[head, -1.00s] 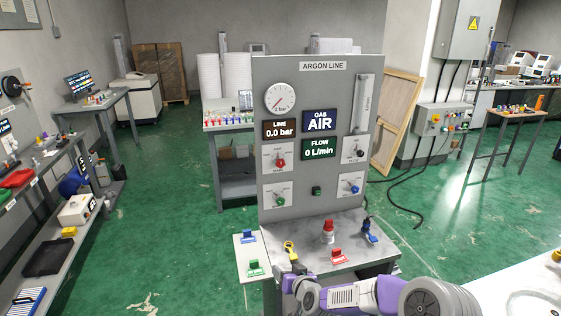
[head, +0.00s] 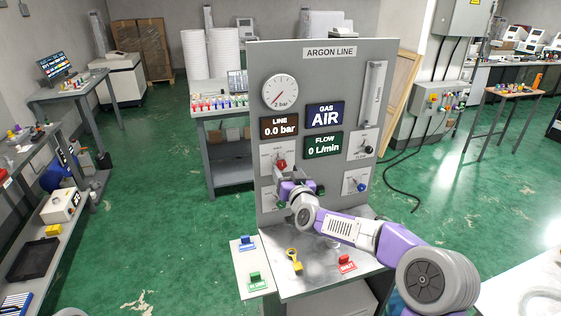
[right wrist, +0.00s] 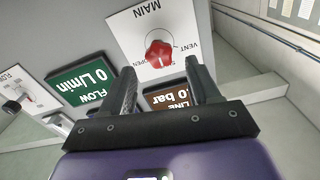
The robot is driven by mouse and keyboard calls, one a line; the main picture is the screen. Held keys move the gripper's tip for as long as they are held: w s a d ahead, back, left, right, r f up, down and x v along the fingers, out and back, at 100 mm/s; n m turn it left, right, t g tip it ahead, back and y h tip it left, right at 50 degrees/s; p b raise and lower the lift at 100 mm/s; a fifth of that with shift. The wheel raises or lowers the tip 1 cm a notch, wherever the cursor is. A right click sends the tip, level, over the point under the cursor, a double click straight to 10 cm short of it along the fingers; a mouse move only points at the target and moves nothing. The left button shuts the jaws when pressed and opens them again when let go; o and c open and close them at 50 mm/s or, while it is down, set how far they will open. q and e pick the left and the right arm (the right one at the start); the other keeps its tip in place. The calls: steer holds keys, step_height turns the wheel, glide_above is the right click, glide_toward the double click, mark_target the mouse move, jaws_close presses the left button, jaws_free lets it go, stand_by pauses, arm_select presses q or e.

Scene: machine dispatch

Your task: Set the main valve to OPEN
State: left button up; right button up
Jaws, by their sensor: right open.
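The main valve is a red knob (head: 281,163) on a white plate on the panel's left side, below the LINE display. It also shows in the right wrist view as a red knob (right wrist: 158,55) on the plate marked MAIN, with OPEN and VENT partly readable. Its exact setting is hard to tell. My right gripper (head: 284,177) is just in front of the panel at this valve. In the right wrist view its two fingers (right wrist: 160,76) are apart, with the knob seen between and beyond them, apparently not gripped. My left gripper is not in view.
The ARGON LINE panel (head: 325,52) reads LINE 0.0 bar, GAS AIR, FLOW 0 L/min. A blue-handled valve (head: 361,187) and a black knob (head: 368,149) sit at right. A yellow item (head: 294,259) and red tag (head: 346,264) lie on the bench. My arm hides part of it.

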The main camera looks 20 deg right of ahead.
mark_target(282, 165)
steer(key=shift+w+a+f+p, duration=0.15)
steer(key=shift+w+p, duration=0.25)
steer(key=shift+w, duration=2.35)
steer(key=shift+c, duration=0.3)
steer(key=c, duration=1)
